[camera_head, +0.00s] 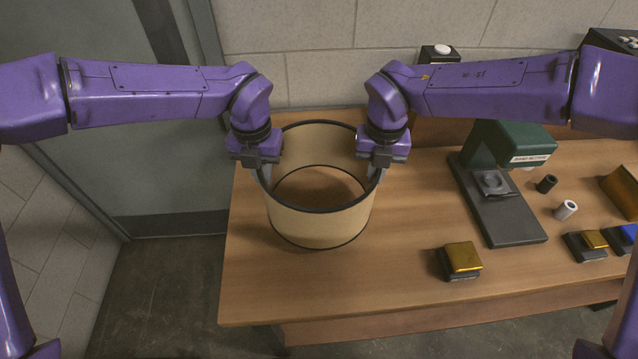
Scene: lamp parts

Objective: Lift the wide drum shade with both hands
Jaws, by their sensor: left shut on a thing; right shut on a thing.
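The wide drum shade (322,228) is a beige open cylinder with dark rims, upright at the left end of the wooden table. I cannot tell for certain whether its lower rim touches the table. My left gripper (265,178) is shut on the left side of its upper rim. My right gripper (374,176) is shut on the right side of the same rim. The fingertips are partly hidden by the gripper bodies and the shade wall. Table surface shows through the open shade.
A green machine with a dark base (508,215) stands right of the shade. A gold-topped block (461,258) lies nearer the front edge. Small dark (546,184) and light (566,210) cylinders and more blocks sit further right. The wooden table (330,295) is clear in front of the shade.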

